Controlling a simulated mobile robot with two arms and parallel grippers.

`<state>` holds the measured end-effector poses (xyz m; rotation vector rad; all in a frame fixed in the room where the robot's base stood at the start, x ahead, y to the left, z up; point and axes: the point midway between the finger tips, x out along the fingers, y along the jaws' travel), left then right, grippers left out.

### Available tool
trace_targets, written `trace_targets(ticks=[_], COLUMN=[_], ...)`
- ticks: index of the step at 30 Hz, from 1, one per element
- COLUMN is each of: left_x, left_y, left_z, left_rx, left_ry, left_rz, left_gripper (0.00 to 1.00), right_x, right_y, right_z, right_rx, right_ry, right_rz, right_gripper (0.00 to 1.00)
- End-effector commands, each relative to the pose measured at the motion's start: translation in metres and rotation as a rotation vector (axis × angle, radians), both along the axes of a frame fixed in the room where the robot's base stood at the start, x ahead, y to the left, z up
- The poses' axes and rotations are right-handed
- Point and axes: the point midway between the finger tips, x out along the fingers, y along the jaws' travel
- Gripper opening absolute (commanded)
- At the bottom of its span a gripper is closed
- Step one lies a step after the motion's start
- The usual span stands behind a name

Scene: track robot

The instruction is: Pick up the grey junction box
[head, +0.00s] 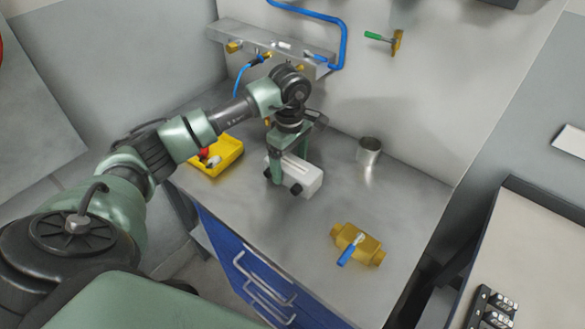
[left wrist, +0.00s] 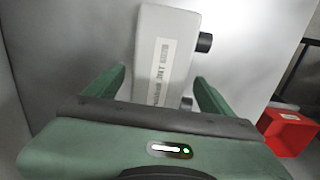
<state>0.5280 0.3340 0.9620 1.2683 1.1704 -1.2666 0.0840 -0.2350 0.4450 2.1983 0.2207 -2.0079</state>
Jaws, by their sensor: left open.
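The grey junction box (head: 307,181) is a pale grey block with dark round fittings, on the metal worktop beneath my left gripper. In the left wrist view the box (left wrist: 158,28) lies between the two green fingers, with a printed label on its face. My left gripper (head: 289,166) is open and points down, its fingers on either side of the box. In the left wrist view the gripper (left wrist: 160,78) shows a gap to the box at each finger. I cannot tell whether either finger touches it. The gripper hides part of the box. My right gripper is not in view.
A yellow bin (head: 228,154) with small parts stands left of the box. A metal cup (head: 368,151) stands to the right, and a brass valve with a blue handle (head: 359,244) lies nearer the front right. A pipe manifold (head: 270,45) is on the wall behind.

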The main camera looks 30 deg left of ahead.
Motion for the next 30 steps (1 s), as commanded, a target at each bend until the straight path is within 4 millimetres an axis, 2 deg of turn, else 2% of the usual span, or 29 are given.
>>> trace_targets(ticks=[1,6,13,21,22,30], left_x=[-0.002,0.000,0.000,0.000,0.000,0.001], left_y=[-0.001,-0.001,0.000,0.000,0.000,0.000], left_z=[-0.005,-0.022,-0.024,-0.024,-0.024,-0.022], left_rx=[-0.002,0.000,0.001,0.001,0.001,0.001], left_ry=[0.005,0.001,-0.001,-0.001,-0.001,-0.003], left_rz=[0.002,-0.001,0.000,0.000,0.000,0.000], left_gripper=[0.84,0.84,0.84,0.09,0.02,0.02], right_x=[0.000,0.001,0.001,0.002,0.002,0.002], right_y=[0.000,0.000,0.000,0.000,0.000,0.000], right_z=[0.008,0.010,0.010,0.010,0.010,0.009], right_rx=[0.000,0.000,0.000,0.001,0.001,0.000], right_ry=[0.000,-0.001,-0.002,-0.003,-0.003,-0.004], right_rz=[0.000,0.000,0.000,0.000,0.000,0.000], right_gripper=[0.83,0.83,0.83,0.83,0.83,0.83])
